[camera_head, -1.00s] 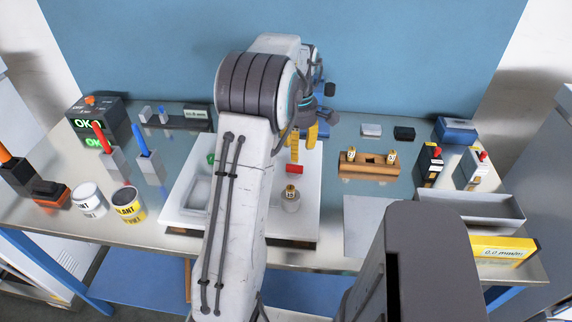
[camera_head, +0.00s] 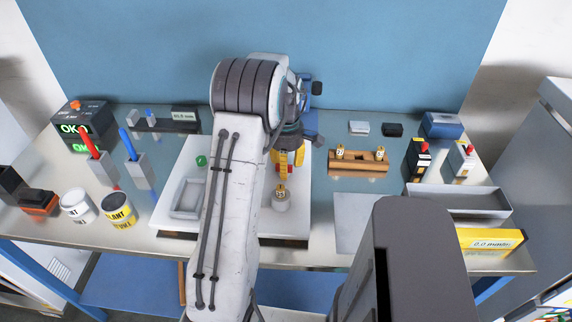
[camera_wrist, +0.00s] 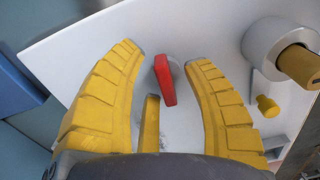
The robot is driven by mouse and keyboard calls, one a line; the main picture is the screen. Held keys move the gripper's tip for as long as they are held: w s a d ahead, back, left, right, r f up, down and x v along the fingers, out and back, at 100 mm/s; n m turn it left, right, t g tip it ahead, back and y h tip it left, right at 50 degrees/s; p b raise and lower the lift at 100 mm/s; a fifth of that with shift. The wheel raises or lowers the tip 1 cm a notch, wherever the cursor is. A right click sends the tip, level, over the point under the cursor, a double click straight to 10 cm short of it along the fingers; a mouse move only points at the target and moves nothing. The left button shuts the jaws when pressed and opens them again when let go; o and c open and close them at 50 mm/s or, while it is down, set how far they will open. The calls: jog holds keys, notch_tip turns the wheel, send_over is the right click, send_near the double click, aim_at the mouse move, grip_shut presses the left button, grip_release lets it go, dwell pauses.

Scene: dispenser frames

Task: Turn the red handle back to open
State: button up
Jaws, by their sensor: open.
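The red handle (camera_wrist: 165,80) shows in the wrist view on the white board (camera_wrist: 100,50), a slim red bar standing slightly tilted. My gripper (camera_wrist: 166,62) is open, with one yellow finger on each side of the handle and a visible gap to both. I cannot tell whether the tips are level with it in height. In the head view my gripper (camera_head: 286,160) is low over the white board (camera_head: 298,222), and my arm and fingers hide the handle there.
A grey cylinder with a brass top (camera_head: 281,200) stands on the board just in front of my gripper; it also shows in the wrist view (camera_wrist: 275,47). A small yellow peg (camera_wrist: 267,106) is beside it. A wooden holder (camera_head: 358,163) stands to the right.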

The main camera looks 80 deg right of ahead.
grip_shut()
dwell(0.3)
jog(key=shift+m, duration=0.4)
jog(key=m, duration=0.3)
jog(key=shift+a+b, duration=0.1)
jog(key=shift+b, duration=0.25)
jog(key=m, duration=0.4)
jog(key=shift+s+a+m+b, duration=0.1)
jog(key=shift+a+m+b, duration=0.05)
jog(key=shift+m+b, duration=0.15)
jog(key=m, duration=0.4)
jog(key=shift+a, duration=0.15)
jog(key=shift+a+m+b, duration=0.1)
jog(key=shift+m+b, duration=0.3)
jog(key=shift+m, duration=1.9)
